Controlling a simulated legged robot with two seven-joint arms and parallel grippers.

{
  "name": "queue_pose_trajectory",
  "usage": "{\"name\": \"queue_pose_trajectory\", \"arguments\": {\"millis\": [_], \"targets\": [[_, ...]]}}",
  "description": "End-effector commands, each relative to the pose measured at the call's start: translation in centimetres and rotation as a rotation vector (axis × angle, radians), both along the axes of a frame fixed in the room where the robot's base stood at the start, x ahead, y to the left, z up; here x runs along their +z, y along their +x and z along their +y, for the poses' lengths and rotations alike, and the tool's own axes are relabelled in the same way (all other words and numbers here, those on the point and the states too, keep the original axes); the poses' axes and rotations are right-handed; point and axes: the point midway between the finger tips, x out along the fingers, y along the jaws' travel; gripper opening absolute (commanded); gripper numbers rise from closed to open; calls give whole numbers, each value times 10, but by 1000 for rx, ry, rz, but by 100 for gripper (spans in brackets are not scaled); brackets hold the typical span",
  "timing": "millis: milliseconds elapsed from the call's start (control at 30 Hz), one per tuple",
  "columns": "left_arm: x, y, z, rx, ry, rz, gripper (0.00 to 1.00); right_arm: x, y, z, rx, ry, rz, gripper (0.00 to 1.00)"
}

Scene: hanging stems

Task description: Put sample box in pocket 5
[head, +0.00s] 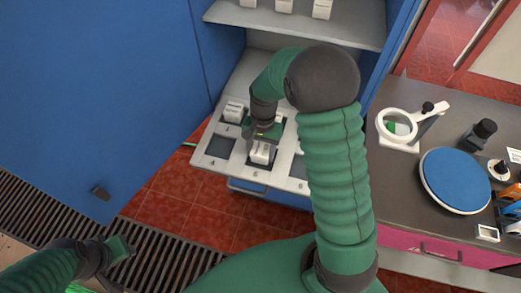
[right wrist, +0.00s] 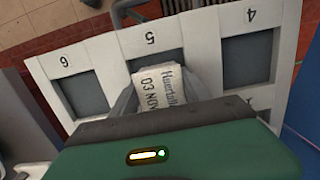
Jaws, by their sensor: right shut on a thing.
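The sample box (head: 261,153), white with dark print, is at pocket 5 of the white tray (head: 199,157). My right gripper (head: 262,144) is shut on it from above. In the right wrist view the box (right wrist: 160,87) is between the fingers, over pocket 5, between empty pockets 6 (right wrist: 86,93) and 4 (right wrist: 246,60). I cannot tell whether its base touches the pocket floor. Another white box (head: 233,111) sits in pocket 1. My left gripper (head: 122,250) is low at the left; its jaws are unclear.
The tray sticks out of a blue cabinet, under a shelf (head: 290,28) with several white boxes. A blue door (head: 100,80) stands at the left. A dark counter at the right holds a magnifier (head: 400,125) and a blue disc (head: 455,180). Red tiles lie below.

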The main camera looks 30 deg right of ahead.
Motion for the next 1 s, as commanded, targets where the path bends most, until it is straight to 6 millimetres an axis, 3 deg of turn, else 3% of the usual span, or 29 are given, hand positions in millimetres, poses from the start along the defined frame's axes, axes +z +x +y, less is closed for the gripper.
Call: {"name": "queue_pose_trajectory", "arguments": {"millis": [167, 200, 333, 533, 667, 1000], "targets": [[-1, 0, 0, 0, 0, 0, 36, -3, 0, 0, 0, 0, 0, 11], [-1, 0, 0, 0, 0, 0, 36, -3, 0, 0, 0, 0, 0, 58], [-1, 0, 0, 0, 0, 0, 36, -3, 0, 0, 0, 0, 0, 75], [1, 0, 0, 0, 0, 0, 36, 1, 0, 0, 0, 0, -1, 76], [4, 0, 0, 0, 0, 0, 36, 20, 2, -1, 1, -2, -6, 76], [6, 0, 0, 0, 0, 0, 36, 106, 8, -9, 0, -2, -4, 76]]}}
